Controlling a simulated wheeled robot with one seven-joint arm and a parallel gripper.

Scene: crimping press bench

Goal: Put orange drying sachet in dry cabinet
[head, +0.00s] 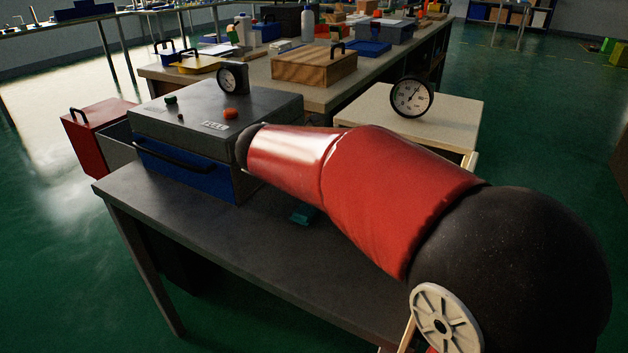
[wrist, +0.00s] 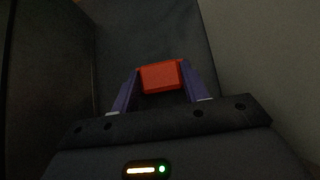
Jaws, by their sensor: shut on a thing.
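An orange-red block, which looks like the orange drying sachet (wrist: 160,77), sits between the two purple fingers of my gripper (wrist: 161,70) in the wrist view. The fingers are shut on its sides. In the head view my red and black arm hides the gripper and the sachet. A grey box with a blue front and black handle (head: 185,170), probably the dry cabinet, stands on the dark bench. My arm reaches past its right side.
The dark bench (head: 230,235) is mostly clear in front; a small teal thing (head: 303,215) lies there. A red panel (head: 97,127) is at left. Dark surfaces flank the gripper in the wrist view.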

